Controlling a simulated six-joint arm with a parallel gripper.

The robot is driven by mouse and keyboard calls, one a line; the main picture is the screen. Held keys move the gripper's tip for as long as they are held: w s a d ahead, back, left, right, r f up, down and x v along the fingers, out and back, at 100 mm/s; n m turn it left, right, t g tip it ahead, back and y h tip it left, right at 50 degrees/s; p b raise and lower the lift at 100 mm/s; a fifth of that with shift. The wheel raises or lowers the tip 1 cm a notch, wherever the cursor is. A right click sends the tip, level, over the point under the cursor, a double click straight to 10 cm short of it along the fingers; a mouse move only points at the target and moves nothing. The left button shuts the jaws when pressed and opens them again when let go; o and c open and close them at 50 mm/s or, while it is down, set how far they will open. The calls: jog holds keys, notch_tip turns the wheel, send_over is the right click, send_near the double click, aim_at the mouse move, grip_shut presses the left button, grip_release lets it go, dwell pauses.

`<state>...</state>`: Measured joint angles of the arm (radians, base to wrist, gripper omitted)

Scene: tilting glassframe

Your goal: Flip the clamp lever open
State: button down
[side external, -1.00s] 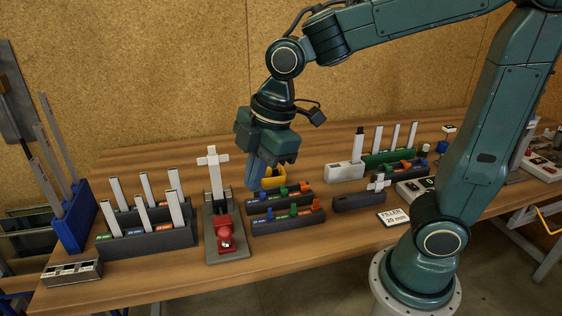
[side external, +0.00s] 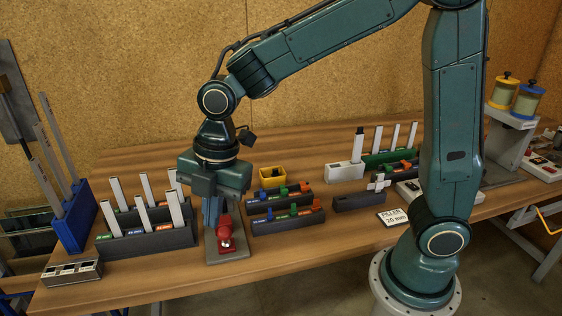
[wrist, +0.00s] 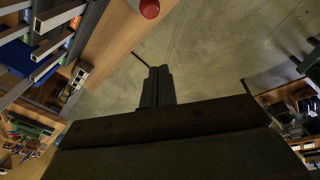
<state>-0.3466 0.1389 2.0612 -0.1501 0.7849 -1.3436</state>
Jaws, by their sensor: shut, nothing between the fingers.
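The red clamp (side external: 226,236) stands on a grey base plate (side external: 228,254) near the front of the table. Its round red knob shows at the top of the wrist view (wrist: 149,8). My gripper (side external: 211,218) points down just behind and left of the red clamp. Its fingers are together and empty, and they also show in the wrist view (wrist: 157,86). My gripper hides the rear of the base plate and the white upright there. I cannot tell whether the fingers touch the clamp.
A dark rack (side external: 150,243) with several pale strips stands close to the left. Dark trays with coloured pegs (side external: 288,221) sit to the right, with a yellow bin (side external: 273,177) behind. The table's front edge is close to the clamp.

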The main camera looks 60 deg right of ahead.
aim_at(225, 237)
notch_tip(225, 237, down, 9)
jog(key=w+d, duration=0.1)
jog(key=d, duration=0.1)
jog(key=shift+w+d, duration=0.2)
jog(key=shift+w, duration=0.2)
dwell(0.7)
jog(key=shift+w, duration=0.1)
dwell(0.4)
jog(key=shift+w+d+r, duration=0.1)
jog(key=shift+d+r, duration=0.05)
